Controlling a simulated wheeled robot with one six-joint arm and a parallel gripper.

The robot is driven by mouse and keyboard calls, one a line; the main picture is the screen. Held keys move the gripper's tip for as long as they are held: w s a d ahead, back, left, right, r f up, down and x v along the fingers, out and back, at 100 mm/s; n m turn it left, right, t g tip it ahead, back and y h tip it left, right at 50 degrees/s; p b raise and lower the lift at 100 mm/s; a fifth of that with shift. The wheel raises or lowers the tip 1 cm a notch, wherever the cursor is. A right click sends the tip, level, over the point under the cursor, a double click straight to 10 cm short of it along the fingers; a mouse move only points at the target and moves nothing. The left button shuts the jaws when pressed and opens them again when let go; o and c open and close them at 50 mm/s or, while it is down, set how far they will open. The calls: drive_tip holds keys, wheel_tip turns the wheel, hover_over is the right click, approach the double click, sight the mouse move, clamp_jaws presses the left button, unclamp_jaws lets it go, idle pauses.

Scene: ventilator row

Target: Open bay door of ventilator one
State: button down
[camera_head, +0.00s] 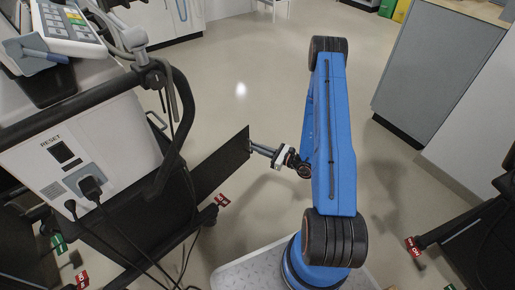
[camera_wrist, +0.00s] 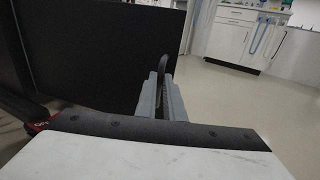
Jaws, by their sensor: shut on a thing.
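The ventilator (camera_head: 95,150) stands at the left in the head view, a white box with a RESET label on a black cart. Its black bay door (camera_head: 222,165) stands out from the cart at an angle, swung partly open; the door also fills the upper left of the wrist view (camera_wrist: 95,50). My gripper (camera_head: 254,147) is at the door's outer edge. In the wrist view my gripper (camera_wrist: 164,95) is shut on the dark curved door handle (camera_wrist: 165,63). The bay's interior is mostly hidden.
Cables hang from two plugs (camera_head: 90,187) on the ventilator's front. Red tags (camera_head: 222,200) sit low on the cart. A grey cabinet (camera_head: 435,70) stands at the right, and another dark cart (camera_head: 470,235) at the lower right. The floor behind the door is clear.

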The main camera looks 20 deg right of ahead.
drive_tip(key=c, duration=1.9)
unclamp_jaws()
drive_tip(key=shift+s+a+f, duration=0.1)
drive_tip(key=shift+s+a, duration=0.05)
drive_tip(key=shift+a, duration=0.2)
drive_tip(key=shift+o, duration=0.2)
drive_tip(key=shift+d, duration=0.1)
drive_tip(key=shift+d, duration=0.1)
drive_tip(key=v, duration=1.7)
drive_tip(key=shift+d, duration=0.2)
